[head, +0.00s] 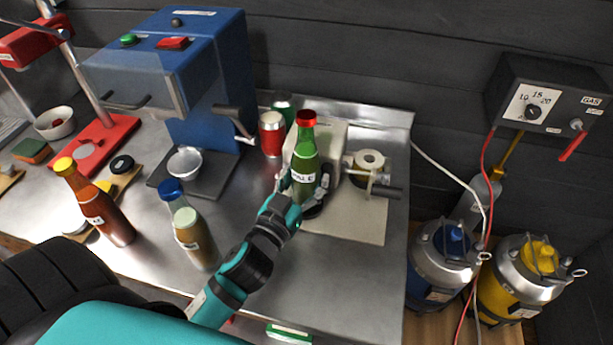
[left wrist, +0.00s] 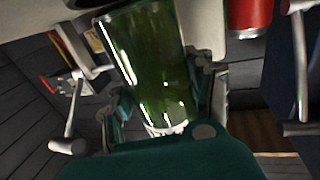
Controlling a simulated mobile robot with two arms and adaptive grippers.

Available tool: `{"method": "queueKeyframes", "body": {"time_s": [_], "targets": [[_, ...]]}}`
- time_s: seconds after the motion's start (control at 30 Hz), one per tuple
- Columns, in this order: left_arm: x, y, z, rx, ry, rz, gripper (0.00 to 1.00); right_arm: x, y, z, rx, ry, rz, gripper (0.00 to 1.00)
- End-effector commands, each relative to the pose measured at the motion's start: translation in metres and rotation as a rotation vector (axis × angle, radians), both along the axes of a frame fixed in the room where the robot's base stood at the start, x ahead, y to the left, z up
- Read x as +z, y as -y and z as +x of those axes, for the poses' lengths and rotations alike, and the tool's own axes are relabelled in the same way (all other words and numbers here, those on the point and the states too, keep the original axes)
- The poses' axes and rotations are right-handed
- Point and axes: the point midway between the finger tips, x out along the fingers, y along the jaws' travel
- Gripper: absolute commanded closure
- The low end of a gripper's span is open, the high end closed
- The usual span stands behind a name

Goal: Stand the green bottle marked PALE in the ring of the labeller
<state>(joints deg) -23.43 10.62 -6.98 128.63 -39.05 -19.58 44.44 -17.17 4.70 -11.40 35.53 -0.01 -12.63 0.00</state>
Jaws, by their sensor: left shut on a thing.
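The green bottle (head: 304,160) has a red cap and a white label reading PALE. My left gripper (head: 303,185) is shut on its lower body and holds it close to upright at the labeller. In the left wrist view the green bottle (left wrist: 148,65) fills the space between the fingers. The labeller (head: 331,145) is a cream machine on a pale base plate (head: 345,224), with a roll of labels (head: 369,160) at its right. A dark round part (head: 313,210) shows just below the bottle, partly hidden by the gripper. I cannot tell whether the bottle's foot touches it. My right gripper is out of view.
A blue capping machine (head: 205,75) stands left of the labeller. A red can (head: 271,133) and a green can (head: 285,106) stand close behind the bottle. The front right bench is clear.

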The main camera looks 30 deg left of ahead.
Motion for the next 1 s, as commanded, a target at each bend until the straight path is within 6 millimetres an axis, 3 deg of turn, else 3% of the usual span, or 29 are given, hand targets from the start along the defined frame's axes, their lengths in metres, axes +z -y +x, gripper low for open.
{"method": "queueKeyframes", "body": {"time_s": [1.0], "targets": [[-0.01,0.0,0.0,-0.001,0.005,0.0,1.0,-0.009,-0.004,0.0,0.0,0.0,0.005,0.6]]}}
